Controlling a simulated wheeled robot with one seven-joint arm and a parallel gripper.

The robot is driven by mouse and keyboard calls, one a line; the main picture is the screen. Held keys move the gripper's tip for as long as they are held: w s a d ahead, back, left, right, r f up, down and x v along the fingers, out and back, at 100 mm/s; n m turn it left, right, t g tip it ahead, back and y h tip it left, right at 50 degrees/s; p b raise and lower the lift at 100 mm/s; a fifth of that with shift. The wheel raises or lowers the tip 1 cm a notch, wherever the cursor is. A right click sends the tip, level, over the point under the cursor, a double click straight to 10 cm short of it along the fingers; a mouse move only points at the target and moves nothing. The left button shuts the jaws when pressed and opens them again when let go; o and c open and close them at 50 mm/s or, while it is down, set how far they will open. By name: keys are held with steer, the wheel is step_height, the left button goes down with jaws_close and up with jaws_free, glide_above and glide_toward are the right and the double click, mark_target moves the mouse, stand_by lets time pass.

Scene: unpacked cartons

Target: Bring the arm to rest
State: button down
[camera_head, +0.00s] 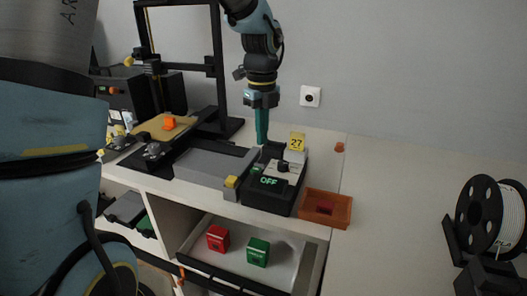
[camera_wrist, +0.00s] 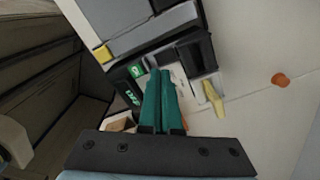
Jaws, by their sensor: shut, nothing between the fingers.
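My gripper (camera_head: 262,140) points down with its teal fingers shut and nothing between them. It is above the back of a black control box (camera_head: 268,194) with a green "OFF" display. In the wrist view, the closed fingers (camera_wrist: 161,75) reach over the same box, whose green display (camera_wrist: 133,97) is left of them. I cannot tell from these views whether the fingertips touch the box.
A 3D printer (camera_head: 215,157) stands left of the box. An open drawer (camera_head: 293,246) below holds a red block (camera_head: 218,238) and green block (camera_head: 258,252). A spool (camera_head: 485,215) is far right.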

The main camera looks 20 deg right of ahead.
steer(key=shift+r+p, duration=0.55)
steer(key=shift+r, duration=0.3)
steer(key=shift+w+a+n, duration=0.15)
steer(key=shift+a+n, duration=0.15)
steer(key=shift+a, duration=0.05)
steer(key=s+a+f+n, duration=0.1)
steer(key=s+a+n, duration=0.1)
steer(key=a+n, duration=1.2)
steer(key=s+a+f+n+t, duration=0.1)
steer(key=s+a+n, duration=0.1)
steer(key=a+n, duration=1.3)
steer(key=shift+s+a+f+n+t, duration=0.15)
steer(key=shift+a+f+n+t, duration=0.15)
steer(key=shift+n, duration=0.7)
